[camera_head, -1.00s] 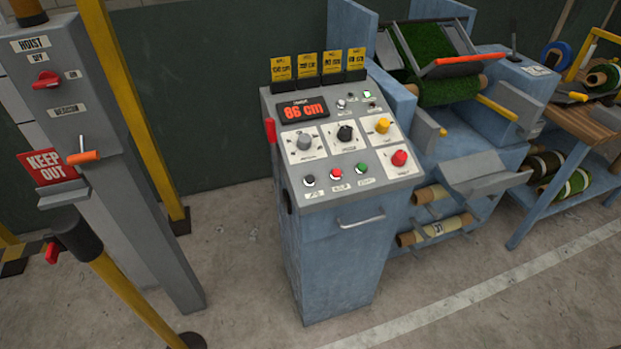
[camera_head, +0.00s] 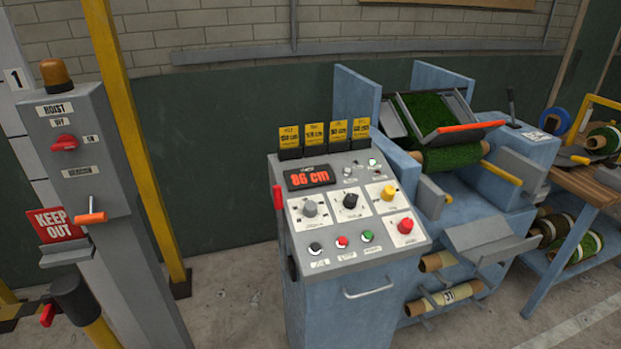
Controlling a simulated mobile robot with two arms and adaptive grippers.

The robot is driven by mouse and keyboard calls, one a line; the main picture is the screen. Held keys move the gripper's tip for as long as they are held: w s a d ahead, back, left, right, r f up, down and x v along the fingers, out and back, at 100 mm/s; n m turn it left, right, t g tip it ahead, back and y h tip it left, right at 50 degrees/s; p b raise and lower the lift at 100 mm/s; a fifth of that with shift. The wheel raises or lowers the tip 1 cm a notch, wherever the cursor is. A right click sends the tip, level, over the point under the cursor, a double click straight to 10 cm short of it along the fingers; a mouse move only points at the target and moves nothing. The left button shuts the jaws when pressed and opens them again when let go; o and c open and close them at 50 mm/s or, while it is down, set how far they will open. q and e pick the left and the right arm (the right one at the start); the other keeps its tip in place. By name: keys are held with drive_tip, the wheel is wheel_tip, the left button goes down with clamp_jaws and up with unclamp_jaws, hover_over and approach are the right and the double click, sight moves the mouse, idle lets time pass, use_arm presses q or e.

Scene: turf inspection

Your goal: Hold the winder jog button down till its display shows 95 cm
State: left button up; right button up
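The winder's control console (camera_head: 352,243) stands in the middle of the view. Its display (camera_head: 310,176) shows 86 cm in red digits. A row on the sloped panel has a black button (camera_head: 315,248), a red button (camera_head: 342,241) and a green button (camera_head: 367,236). The label under the black button is too blurred to read surely, so I cannot confirm it as the jog button. The winder (camera_head: 450,150) with its green turf roll (camera_head: 450,158) stands behind the console to the right.
A grey hoist post (camera_head: 85,150) with a KEEP OUT sign (camera_head: 55,224) stands at the left beside a yellow pole (camera_head: 140,140). A wooden-topped bench (camera_head: 590,185) with rolls is at the right. Grey floor (camera_head: 235,290) lies open between post and console.

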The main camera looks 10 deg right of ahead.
clamp_jaws()
idle(1.4)
